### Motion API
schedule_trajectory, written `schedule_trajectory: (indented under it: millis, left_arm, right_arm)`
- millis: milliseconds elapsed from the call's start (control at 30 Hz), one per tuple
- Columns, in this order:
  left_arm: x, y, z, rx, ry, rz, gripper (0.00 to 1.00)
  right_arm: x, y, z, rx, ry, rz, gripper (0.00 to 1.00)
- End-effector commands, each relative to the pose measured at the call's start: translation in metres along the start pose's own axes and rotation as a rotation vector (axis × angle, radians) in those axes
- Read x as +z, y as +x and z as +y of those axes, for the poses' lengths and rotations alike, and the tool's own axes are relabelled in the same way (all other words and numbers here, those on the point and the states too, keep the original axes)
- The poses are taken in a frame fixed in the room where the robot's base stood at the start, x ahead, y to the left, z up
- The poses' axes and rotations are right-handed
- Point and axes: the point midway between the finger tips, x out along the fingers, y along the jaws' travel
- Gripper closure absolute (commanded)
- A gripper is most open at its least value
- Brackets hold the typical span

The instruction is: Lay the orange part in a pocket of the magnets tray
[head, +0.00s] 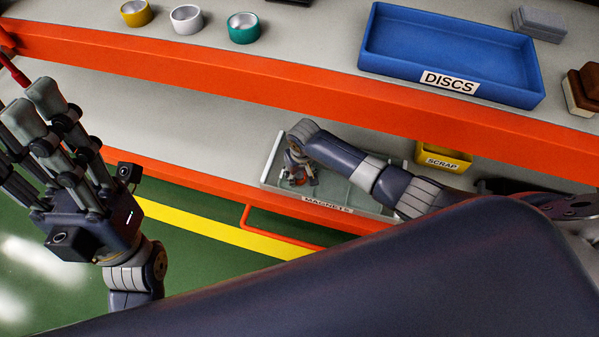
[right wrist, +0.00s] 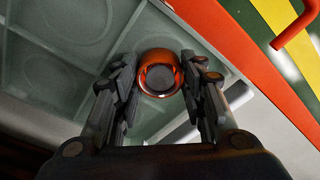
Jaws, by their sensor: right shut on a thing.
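The orange part (right wrist: 158,57) is a shiny ring with a dark grey centre, held between the fingers of my right gripper (right wrist: 160,82). In the head view the part (head: 299,175) shows small under my right gripper (head: 304,181), over the left end of the magnets tray (head: 272,160). The tray is pale grey-green, with large round pockets that show in the right wrist view (right wrist: 70,65). The part is near a corner of the tray; I cannot tell whether it touches the floor of a pocket. My left gripper (head: 28,112) is raised at the left, fingers spread and empty.
The tray stands on the lower shelf, by its orange front edge (head: 215,183). A yellow scrap bin (head: 443,160) is right of it. The upper shelf above holds a blue discs tray (head: 450,50) and yellow, white and teal rings (head: 243,28). My forearm covers the tray's middle.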

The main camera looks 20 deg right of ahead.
Motion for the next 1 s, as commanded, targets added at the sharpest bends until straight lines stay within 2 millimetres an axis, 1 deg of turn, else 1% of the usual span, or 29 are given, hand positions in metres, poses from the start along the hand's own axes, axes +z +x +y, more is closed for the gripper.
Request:
schedule_trajectory:
  millis: [300, 333, 367, 400, 433, 833, 933, 1000]
  left_arm:
    - [-0.005, -0.002, 0.000, 0.001, -0.001, 0.031, 0.60]
    - [-0.006, -0.002, 0.000, 0.001, -0.001, 0.035, 0.60]
    - [-0.007, -0.002, 0.000, 0.001, -0.001, 0.036, 0.60]
    - [-0.007, -0.002, 0.000, 0.001, -0.001, 0.036, 0.60]
    - [-0.006, -0.002, 0.000, 0.002, -0.001, 0.036, 0.60]
    - [-0.006, -0.001, -0.001, -0.002, 0.001, 0.034, 0.60]
    - [-0.006, -0.001, 0.000, -0.001, 0.001, 0.033, 0.60]
    - [-0.006, -0.001, 0.000, -0.001, 0.000, 0.032, 0.60]
  right_arm:
    - [0.000, 0.005, -0.001, -0.001, 0.000, 0.001, 0.94]
    - [0.000, 0.004, -0.001, -0.001, 0.000, 0.001, 0.57]
    - [0.000, 0.004, -0.001, -0.001, 0.000, 0.001, 0.50]
    - [0.000, 0.004, -0.001, -0.001, 0.000, 0.001, 0.41]
    - [0.000, 0.004, -0.001, -0.001, 0.000, 0.001, 0.38]
    - [0.001, 0.003, -0.001, -0.001, 0.000, 0.000, 0.38]
    - [0.000, -0.003, -0.001, -0.002, 0.000, 0.001, 0.38]
    - [-0.001, -0.011, -0.001, -0.003, 0.000, 0.003, 0.38]
